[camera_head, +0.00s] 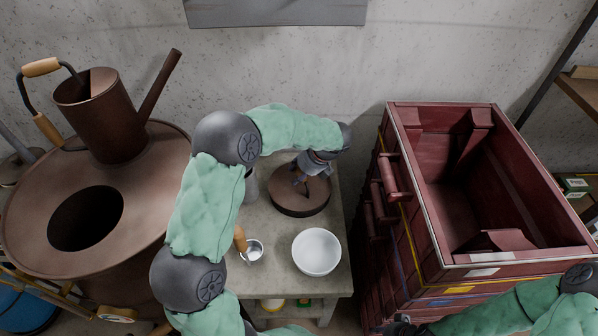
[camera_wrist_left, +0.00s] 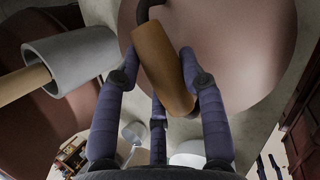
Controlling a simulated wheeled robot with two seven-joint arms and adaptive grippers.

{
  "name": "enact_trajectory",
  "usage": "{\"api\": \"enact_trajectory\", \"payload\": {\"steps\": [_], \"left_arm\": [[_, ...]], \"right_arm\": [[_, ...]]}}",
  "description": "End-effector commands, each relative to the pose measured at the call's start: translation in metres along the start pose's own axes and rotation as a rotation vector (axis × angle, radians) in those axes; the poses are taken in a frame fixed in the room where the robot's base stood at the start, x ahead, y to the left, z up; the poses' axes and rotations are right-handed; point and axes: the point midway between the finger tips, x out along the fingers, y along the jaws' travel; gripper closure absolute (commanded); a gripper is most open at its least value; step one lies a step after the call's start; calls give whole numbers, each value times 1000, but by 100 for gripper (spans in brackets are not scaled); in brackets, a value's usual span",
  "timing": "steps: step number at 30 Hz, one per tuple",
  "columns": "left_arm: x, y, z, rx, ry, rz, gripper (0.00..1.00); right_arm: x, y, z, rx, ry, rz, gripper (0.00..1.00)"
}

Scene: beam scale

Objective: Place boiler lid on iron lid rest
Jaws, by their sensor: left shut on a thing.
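The boiler lid (camera_head: 290,205) is a round brown disc with a dark edge, over the grey table. My left gripper (camera_head: 306,172) is at its top. In the left wrist view the gripper (camera_wrist_left: 160,62) is shut on the lid's wooden handle (camera_wrist_left: 158,62), with the lid (camera_wrist_left: 245,55) beyond. The iron lid rest cannot be made out; the lid may cover it. I cannot tell whether the lid touches a support. The brown boiler (camera_head: 160,195) stands at left with its round top hole open. Only part of my right gripper (camera_head: 402,327) shows at the bottom edge.
On the table (camera_head: 275,285) are a white bowl (camera_head: 316,252) and a small metal cup (camera_head: 254,250) with a wooden handle. A grey vessel (camera_wrist_left: 75,60) is beside the lid. A watering can (camera_head: 105,115) stands on the boiler. A deep red crate (camera_head: 480,258) stands right.

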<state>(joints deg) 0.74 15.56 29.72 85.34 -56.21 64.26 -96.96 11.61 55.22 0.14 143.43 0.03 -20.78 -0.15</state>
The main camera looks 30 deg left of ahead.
Motion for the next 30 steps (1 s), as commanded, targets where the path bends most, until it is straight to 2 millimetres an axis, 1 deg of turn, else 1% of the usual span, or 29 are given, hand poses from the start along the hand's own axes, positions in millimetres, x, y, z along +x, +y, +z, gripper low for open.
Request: {"api": "enact_trajectory", "payload": {"steps": [8, 9, 10, 11, 20, 23, 26, 30], "left_arm": [[5, -2, -2, 0, -1, 0, 100], [6, -2, -3, 1, 0, 0, 48], [6, -2, -3, 1, 0, 0, 40], [6, -2, -3, 1, 0, 0, 36], [5, -2, -2, 1, 0, 0, 36], [2, -1, 0, -1, -1, -1, 36], [-7, 2, 4, -1, -3, -3, 36], [-35, 2, 3, 2, -2, -3, 36]], "right_arm": [[-1, 0, 0, 0, 0, 0, 60], [-1, 0, 0, 0, 0, 0, 60], [-1, 0, 0, 0, 0, 0, 60], [-1, 0, 0, 0, 0, 0, 60], [0, 0, 0, 0, 0, 0, 60], [0, 0, 0, 0, 0, 0, 60], [1, 0, 0, 0, 0, 0, 60], [-10, -4, 0, 0, 0, 0, 60]]}}
